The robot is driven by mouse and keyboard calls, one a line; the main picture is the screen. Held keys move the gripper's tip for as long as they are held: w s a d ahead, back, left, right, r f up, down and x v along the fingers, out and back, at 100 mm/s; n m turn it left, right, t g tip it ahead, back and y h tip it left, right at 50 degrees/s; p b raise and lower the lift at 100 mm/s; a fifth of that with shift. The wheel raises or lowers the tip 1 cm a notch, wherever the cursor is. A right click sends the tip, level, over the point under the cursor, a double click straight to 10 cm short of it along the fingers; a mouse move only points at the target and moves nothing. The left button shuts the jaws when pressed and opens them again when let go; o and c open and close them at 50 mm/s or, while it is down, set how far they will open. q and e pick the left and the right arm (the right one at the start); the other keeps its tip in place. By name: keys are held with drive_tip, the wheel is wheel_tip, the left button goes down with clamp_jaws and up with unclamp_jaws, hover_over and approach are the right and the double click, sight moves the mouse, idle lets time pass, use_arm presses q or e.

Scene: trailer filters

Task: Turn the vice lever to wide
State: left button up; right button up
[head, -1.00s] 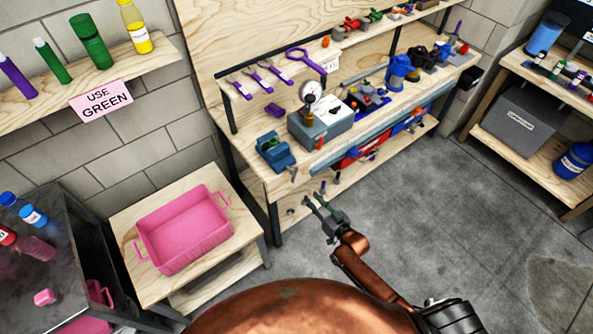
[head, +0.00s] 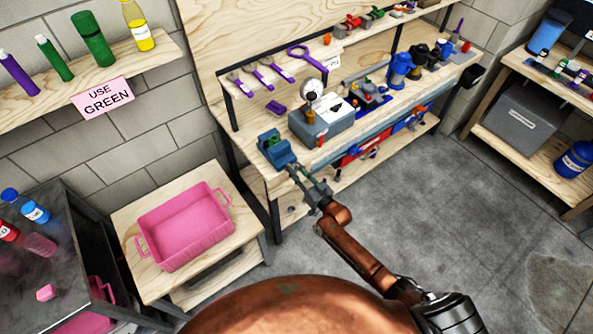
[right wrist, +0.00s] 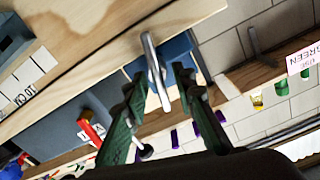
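The blue vice (head: 277,150) sits at the front left corner of the wooden workbench (head: 262,183). In the right wrist view, the vice's blue body (right wrist: 178,50) is partly hidden behind its silver lever (right wrist: 155,70) and a finger. My right gripper (head: 306,180) is just in front of the vice, at the bench's front edge. In the right wrist view, its green fingers (right wrist: 160,78) are apart, and the lever's end shows in the gap between them. I cannot tell whether a finger touches the lever. My left gripper is not in view.
A grey box with a round gauge (head: 328,121) stands right of the vice. Purple-handled tools (head: 262,76) hang behind. A pink bin (head: 188,232) rests on a low wooden stand at left. The floor right of my arm is clear.

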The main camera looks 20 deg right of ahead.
drive_tip(key=shift+c, duration=0.2)
clamp_jaws()
